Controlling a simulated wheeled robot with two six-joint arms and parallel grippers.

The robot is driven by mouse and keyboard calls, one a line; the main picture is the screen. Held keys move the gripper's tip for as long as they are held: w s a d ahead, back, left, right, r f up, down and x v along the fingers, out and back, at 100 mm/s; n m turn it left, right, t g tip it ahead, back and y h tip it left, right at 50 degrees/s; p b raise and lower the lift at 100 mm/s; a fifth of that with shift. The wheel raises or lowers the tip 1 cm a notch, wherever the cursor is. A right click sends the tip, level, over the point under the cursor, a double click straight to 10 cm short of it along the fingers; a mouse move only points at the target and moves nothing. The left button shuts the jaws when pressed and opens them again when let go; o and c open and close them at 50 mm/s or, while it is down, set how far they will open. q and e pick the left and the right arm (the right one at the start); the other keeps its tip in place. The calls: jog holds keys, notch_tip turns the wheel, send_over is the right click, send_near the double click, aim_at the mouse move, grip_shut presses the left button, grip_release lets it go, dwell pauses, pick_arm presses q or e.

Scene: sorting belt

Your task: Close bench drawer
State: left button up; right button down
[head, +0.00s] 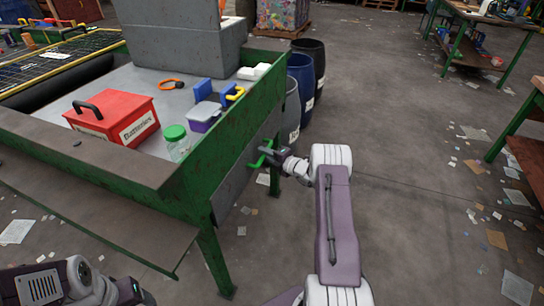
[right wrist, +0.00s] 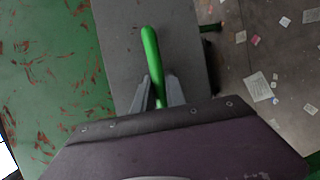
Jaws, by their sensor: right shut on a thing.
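The bench (head: 120,165) is green with a pale grey top. The drawer's grey front (head: 233,190) is on the bench's right side, below the rim, and carries a green bar handle (head: 268,146). My right gripper (head: 264,153) is at this handle, shut on it. In the right wrist view the fingers (right wrist: 159,92) sit on both sides of the green handle (right wrist: 151,60), in front of the grey drawer front (right wrist: 190,45). How far the drawer stands out is hard to tell. Part of my left arm shows at the bottom left of the head view; its fingers are not clear.
On the bench top are a red box (head: 112,118), a green-lidded jar (head: 176,145), a purple tub (head: 204,115), an orange ring (head: 171,83) and a grey bin (head: 187,50). Barrels (head: 302,78) stand behind the bench's right side. Open floor with paper scraps lies to the right.

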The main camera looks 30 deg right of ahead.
jog(key=c, duration=1.6)
grip_release()
jog(key=shift+a, duration=0.15)
jog(key=shift+c, duration=0.2)
jog(key=p+v, duration=0.2)
jog(key=v, duration=0.7)
